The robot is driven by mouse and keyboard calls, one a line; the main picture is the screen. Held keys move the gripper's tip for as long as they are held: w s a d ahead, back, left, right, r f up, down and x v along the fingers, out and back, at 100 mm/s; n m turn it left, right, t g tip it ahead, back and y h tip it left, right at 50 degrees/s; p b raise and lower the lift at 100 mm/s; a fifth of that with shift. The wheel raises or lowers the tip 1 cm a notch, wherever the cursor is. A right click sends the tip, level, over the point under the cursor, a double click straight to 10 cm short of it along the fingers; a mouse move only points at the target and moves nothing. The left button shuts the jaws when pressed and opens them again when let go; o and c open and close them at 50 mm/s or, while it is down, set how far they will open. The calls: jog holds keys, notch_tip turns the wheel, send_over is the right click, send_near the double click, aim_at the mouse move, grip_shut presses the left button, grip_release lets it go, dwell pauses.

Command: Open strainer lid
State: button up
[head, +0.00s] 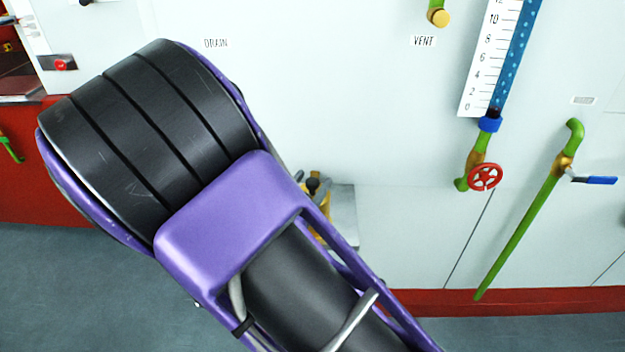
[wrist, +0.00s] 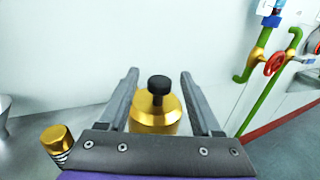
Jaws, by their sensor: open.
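The strainer (wrist: 150,124) is a brass body with its lid on top in the wrist view. A black knob (wrist: 159,85) stands up from the middle of the lid. My gripper (wrist: 159,76) is open, with one grey finger on each side of the knob and a gap on both sides. It does not visibly touch the knob. The lower part of the strainer is hidden behind the gripper's palm. In the head view, my purple and black arm hides most of the strainer, and only a small piece of brass (head: 321,212) shows beside the arm.
A brass cylinder (wrist: 57,137) stands at the lower left of the wrist view. On the pale wall panel are a red handwheel (head: 485,177), a scale (head: 486,70), a green pipe (head: 517,237) with a blue lever (head: 601,180), and a vent fitting (head: 439,17). The floor (head: 70,290) looks clear.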

jog(key=shift+w+d, duration=0.25)
jog(key=shift+w, duration=0.35)
grip_shut()
dwell(1.1)
